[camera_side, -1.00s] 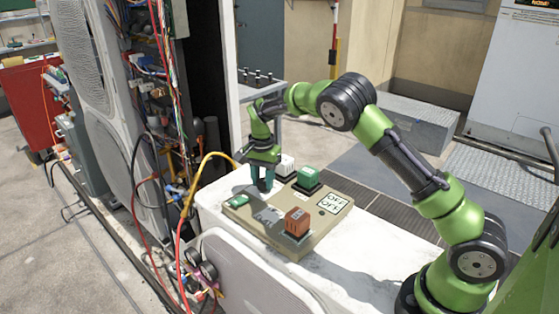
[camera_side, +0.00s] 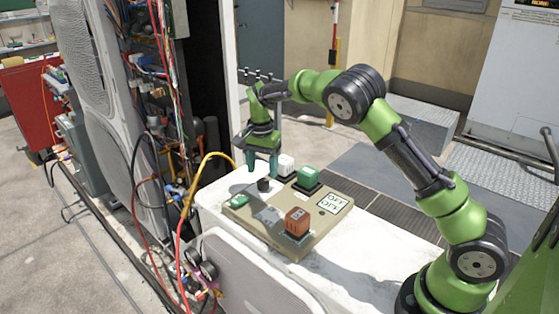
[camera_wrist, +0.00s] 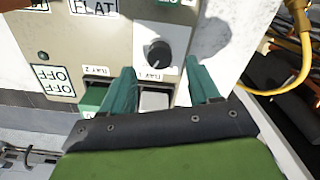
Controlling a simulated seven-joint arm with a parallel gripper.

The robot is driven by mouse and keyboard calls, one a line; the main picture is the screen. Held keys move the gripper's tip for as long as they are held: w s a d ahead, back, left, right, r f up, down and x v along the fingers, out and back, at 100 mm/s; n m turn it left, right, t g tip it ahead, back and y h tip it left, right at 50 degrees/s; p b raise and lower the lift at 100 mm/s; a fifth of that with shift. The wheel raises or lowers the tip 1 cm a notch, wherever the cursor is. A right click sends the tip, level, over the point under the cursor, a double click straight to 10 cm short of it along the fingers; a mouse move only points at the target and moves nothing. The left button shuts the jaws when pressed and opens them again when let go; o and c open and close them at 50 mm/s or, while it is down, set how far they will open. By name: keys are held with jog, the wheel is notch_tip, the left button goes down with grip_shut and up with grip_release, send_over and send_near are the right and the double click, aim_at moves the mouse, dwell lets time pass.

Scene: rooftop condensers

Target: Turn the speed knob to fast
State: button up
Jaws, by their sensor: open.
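The speed knob is a small round black dial (camera_side: 264,185) on the beige control panel (camera_side: 262,238). In the wrist view the black knob (camera_wrist: 158,54) has a pale pointer mark, and its small label is too unclear to read. My gripper (camera_side: 262,172) is open and empty, pointing down just above the knob. In the wrist view my gripper's teal fingers (camera_wrist: 160,66) are spread wider than the knob, one on each side of its line. They look clear of it.
A white block (camera_side: 286,165) and a green block (camera_side: 308,177) stand close behind the knob. An orange block (camera_side: 297,221) and a flat green one (camera_side: 236,201) sit on the panel too. A yellow hose (camera_side: 212,156) arches at left.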

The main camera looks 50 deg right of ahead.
aim_at(263, 180)
notch_tip(263, 180, up, 13)
jog(key=shift+f, duration=0.15)
jog(key=s+a+r+n+t, duration=0.1)
jog(key=s+a+n+t, duration=0.1)
jog(key=s, duration=0.7)
jog(key=s+a+r+n+t+y, duration=0.1)
jog(key=s+n, duration=0.4)
jog(key=s, duration=0.5)
jog(key=s+a+r+n+t+y, duration=0.1)
jog(key=s+a+n+t, duration=0.2)
jog(key=s, duration=0.7)
jog(key=shift+a+t, duration=0.6)
jog(key=shift+a, duration=0.35)
